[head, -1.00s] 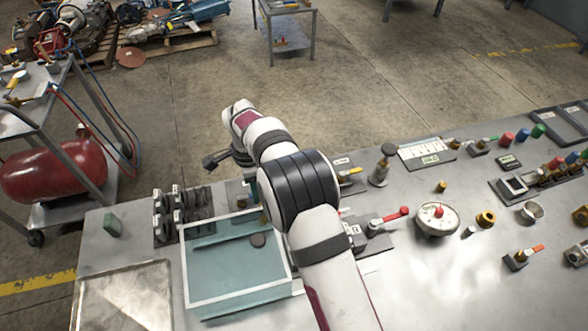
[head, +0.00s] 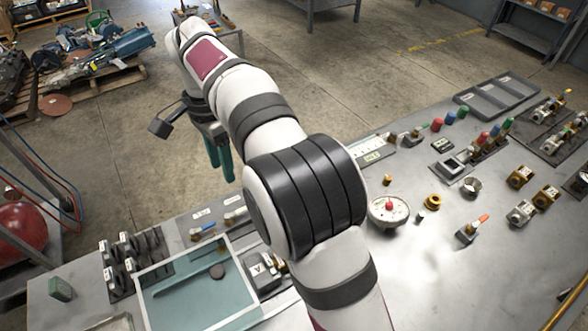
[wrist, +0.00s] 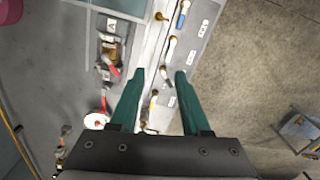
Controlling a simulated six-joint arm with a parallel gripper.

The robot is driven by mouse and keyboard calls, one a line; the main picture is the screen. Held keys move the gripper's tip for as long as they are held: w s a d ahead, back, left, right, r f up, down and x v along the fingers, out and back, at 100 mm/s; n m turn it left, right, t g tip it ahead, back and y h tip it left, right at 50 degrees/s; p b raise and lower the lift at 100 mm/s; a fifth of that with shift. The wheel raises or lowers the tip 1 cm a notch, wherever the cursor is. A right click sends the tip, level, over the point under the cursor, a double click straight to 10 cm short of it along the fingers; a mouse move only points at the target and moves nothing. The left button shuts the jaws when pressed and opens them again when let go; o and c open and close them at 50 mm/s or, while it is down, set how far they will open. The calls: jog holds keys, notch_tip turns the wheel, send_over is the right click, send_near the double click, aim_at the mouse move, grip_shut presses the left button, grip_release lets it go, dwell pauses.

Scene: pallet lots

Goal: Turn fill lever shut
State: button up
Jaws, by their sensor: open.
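My gripper (head: 220,172) is raised beyond the back edge of the bench in the head view, its green fingers pointing down. In the wrist view my gripper (wrist: 160,74) is open and empty, over a strip of small labelled levers. A pale-handled lever (wrist: 164,75) lies below and between the fingertips. A blue-handled lever (wrist: 183,14) is farther along the strip; it also shows in the head view (head: 204,231). The labels are too small to read, so I cannot tell which lever is the fill lever. My arm hides part of the strip in the head view.
A clear-sided tank (head: 190,300) sits in front of the lever strip. A red-handled valve (wrist: 112,68) by label A is left of my fingers in the wrist view. A gauge (head: 388,210) and several fittings stand at right on the bench. Open floor lies behind.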

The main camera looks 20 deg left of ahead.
jog(key=s+d+r+n, duration=0.1)
jog(key=d+r, duration=0.3)
jog(key=d, duration=1)
jog(key=shift+s+d, duration=0.3)
jog(key=shift+s, duration=0.25)
jog(key=s+d+y, duration=0.1)
jog(key=s+d, duration=0.6)
jog(key=d, duration=0.3)
jog(key=s+d+f, duration=0.3)
jog(key=s, duration=0.3)
jog(key=s+d+f, duration=0.3)
jog(key=s, duration=0.4)
jog(key=shift+f+y, duration=0.3)
jog(key=shift+f, duration=0.05)
jog(key=shift+w, duration=0.1)
